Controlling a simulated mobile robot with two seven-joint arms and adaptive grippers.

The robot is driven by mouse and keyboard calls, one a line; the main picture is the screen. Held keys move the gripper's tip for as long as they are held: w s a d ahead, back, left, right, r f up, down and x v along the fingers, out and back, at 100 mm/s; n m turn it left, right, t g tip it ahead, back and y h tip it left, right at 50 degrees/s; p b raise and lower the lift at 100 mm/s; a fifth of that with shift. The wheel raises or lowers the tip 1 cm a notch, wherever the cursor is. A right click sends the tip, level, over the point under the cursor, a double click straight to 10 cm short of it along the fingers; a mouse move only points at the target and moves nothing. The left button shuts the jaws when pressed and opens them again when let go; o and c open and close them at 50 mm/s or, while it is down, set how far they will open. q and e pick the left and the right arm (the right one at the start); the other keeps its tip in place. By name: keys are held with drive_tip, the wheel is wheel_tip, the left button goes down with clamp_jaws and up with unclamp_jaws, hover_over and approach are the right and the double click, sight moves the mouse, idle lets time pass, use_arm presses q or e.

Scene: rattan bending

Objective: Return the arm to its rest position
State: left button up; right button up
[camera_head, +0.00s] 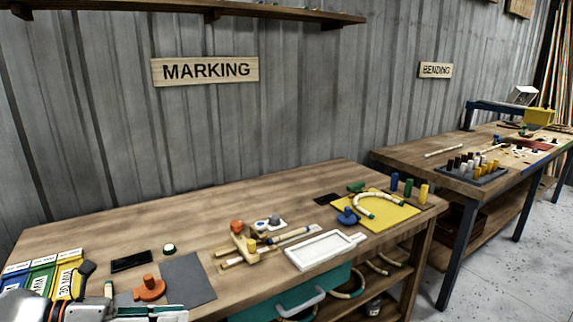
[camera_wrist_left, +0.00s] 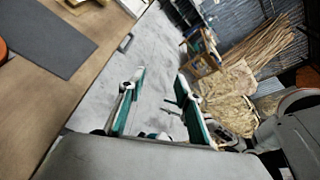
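My left gripper (camera_head: 170,313) is low at the left of the head view, over the near edge of the marking table (camera_head: 120,225), partly cut off by the frame. In the left wrist view its two teal-and-white fingers (camera_wrist_left: 160,76) stand apart with nothing between them, and the floor shows in the gap.
Close to my left gripper are an orange knob-like piece (camera_head: 149,289), a grey mat (camera_head: 187,279) and colored bins (camera_head: 42,274). A wooden jig (camera_head: 243,242), white tray (camera_head: 320,249) and yellow board (camera_head: 395,214) lie farther right. The bending table (camera_head: 400,158) stands beyond.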

use_arm(q)
wheel_tip(320, 180, down, 15)
drive_tip(key=d+n+t+y, duration=0.2)
drive_tip(key=n+t+y, duration=0.6)
drive_tip(key=n, duration=1.7)
drive_tip(key=s+f+n+g+y, duration=0.2)
drive_tip(key=s+f+n+g, duration=0.1)
drive_tip(key=s+f+n, duration=1)
wheel_tip(320, 180, down, 6)
drive_tip(key=shift+s+d+r+y, duration=0.2)
drive_tip(key=shift+s+y, duration=0.2)
drive_tip(key=shift+s, duration=0.25)
